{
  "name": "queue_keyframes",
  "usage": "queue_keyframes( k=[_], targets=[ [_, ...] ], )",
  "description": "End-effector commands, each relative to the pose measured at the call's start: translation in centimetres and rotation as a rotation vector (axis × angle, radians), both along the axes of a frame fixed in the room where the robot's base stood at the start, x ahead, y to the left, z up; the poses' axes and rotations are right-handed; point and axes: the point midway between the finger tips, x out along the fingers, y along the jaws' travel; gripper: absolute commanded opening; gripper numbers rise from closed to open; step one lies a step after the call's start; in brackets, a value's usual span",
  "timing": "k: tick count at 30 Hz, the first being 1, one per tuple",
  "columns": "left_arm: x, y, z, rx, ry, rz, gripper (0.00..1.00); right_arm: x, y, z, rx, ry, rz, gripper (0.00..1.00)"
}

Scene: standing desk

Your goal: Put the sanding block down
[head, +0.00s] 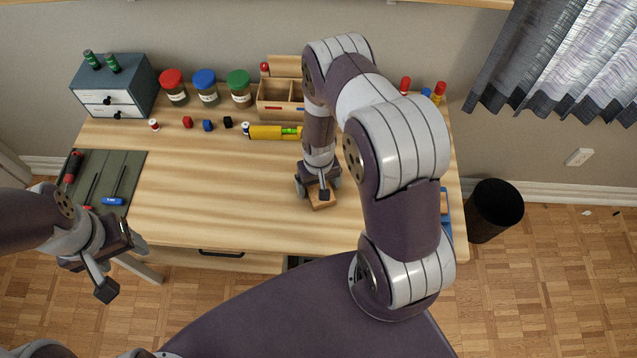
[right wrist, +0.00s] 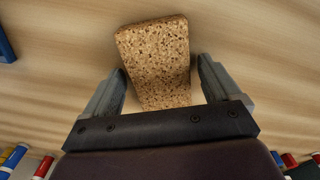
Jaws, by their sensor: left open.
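The sanding block (head: 322,202), a speckled cork-brown block with a tan side, appears to rest on the desk (head: 240,190) near its front middle. My right gripper (head: 319,186) is low over it, pointing down. In the right wrist view the block (right wrist: 158,58) lies between the spread fingers of the right gripper (right wrist: 160,88), with a narrow gap showing on each side. My left gripper (head: 122,268) is open and empty, in front of the desk's left front edge.
A green mat (head: 135,165) with screwdrivers lies at the left. A drawer box (head: 120,85), lidded jars (head: 205,88), a wooden organizer (head: 275,100) and a yellow tool (head: 265,132) stand along the back. A blue-edged tray (head: 446,225) is at the right. The desk's middle left is clear.

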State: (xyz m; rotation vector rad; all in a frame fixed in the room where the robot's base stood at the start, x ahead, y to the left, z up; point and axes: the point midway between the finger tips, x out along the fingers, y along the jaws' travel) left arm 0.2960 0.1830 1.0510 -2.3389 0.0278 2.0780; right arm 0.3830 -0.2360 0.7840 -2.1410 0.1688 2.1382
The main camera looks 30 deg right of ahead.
Motion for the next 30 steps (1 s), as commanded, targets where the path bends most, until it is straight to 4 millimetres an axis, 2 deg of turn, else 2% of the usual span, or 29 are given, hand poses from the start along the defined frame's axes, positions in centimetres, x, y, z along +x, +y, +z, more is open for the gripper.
queue_keyframes(
  k=[5,8,11,18,26,28,30],
  targets=[
    [0.0,0.0,0.1,0.0,0.0,0.0,0.64,0.0,0.0,0.1,0.0,0.0,0.0,0.91],
    [0.0,0.0,0.3,0.0,0.0,0.0,0.64,0.1,0.0,0.8,0.0,-0.002,0.0,0.91],
    [0.0,0.0,0.1,0.0,0.0,0.0,0.64,0.1,0.0,2.3,-0.001,-0.004,0.0,0.91],
    [0.0,0.0,-0.3,0.0,0.0,0.0,0.64,0.1,0.0,8.6,-0.001,-0.005,0.0,0.91],
    [0.0,0.0,-0.4,0.0,0.0,0.0,0.64,0.0,0.2,13.0,-0.001,-0.007,0.008,0.91],
    [0.0,0.0,-0.4,0.0,0.0,0.0,0.64,-0.4,1.1,15.9,-0.003,-0.027,0.033,0.91],
    [0.0,0.0,-0.4,0.0,0.0,0.0,0.64,-1.7,2.4,19.6,-0.006,-0.054,0.073,0.91]
  ],
)
